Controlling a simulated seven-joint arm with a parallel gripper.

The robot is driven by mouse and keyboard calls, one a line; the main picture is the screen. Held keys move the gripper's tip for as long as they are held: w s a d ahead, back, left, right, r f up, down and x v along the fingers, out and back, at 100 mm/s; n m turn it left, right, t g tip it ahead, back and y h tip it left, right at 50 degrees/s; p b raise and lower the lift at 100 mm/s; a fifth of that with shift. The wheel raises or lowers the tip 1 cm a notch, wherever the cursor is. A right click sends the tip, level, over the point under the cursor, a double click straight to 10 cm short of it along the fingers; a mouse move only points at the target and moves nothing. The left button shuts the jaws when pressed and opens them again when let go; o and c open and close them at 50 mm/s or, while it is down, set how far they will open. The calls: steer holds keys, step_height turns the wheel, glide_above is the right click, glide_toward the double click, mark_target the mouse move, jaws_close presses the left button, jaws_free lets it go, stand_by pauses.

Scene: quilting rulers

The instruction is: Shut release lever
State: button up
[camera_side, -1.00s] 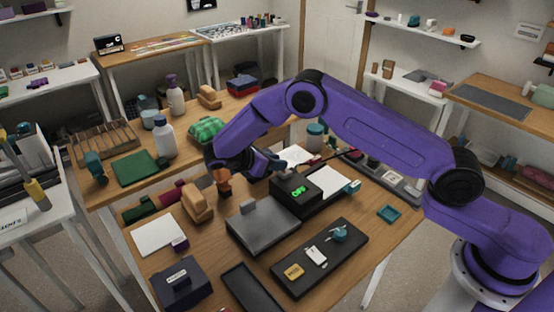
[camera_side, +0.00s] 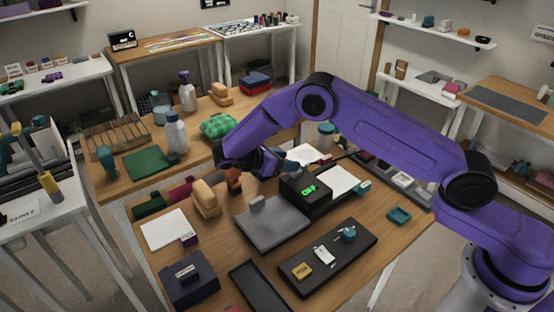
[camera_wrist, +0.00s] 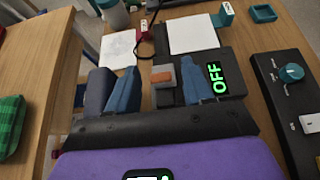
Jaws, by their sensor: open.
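A black box (camera_side: 304,193) on the wooden table shows green OFF lettering. It also shows in the wrist view (camera_wrist: 230,82), right of my fingers. A small orange and grey piece (camera_wrist: 163,77) stands beside it and shows between my fingers in the wrist view; it looks like the release lever, but I cannot be certain. My gripper (camera_wrist: 160,86) is open, with its two blue fingers apart and nothing held. In the side view my gripper (camera_side: 272,160) is just behind and left of the black box, partly hidden by my wrist. Contact with the piece cannot be told.
A grey plate (camera_side: 272,228) with an upright tab lies in front of the box. A dark panel (camera_side: 328,262) holds a teal knob (camera_side: 348,234), a white switch and a yellow block. A tan block (camera_side: 206,198) stands left. White sheets (camera_wrist: 193,34) lie behind the box.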

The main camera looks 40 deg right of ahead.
steer(key=v, duration=1.7)
steer(key=shift+a+r, duration=0.1)
steer(key=shift+r, duration=0.05)
steer(key=s+d+r+m+t+y, duration=0.1)
steer(key=s+d+r+y, duration=0.25)
steer(key=s, duration=0.35)
steer(key=s+d+r+y, duration=0.2)
steer(key=s+r+y, duration=0.2)
steer(key=s, duration=0.3)
steer(key=s+d+f+m+y, duration=0.1)
steer(key=s+d+m+y, duration=0.1)
steer(key=s+d, duration=0.5)
steer(key=s+d+f+m+y, duration=0.2)
steer(key=s+d, duration=0.5)
steer(key=s, duration=0.9)
steer(key=shift+s+g+y, duration=0.15)
steer(key=shift+g+y, duration=0.25)
steer(key=shift+y, duration=0.15)
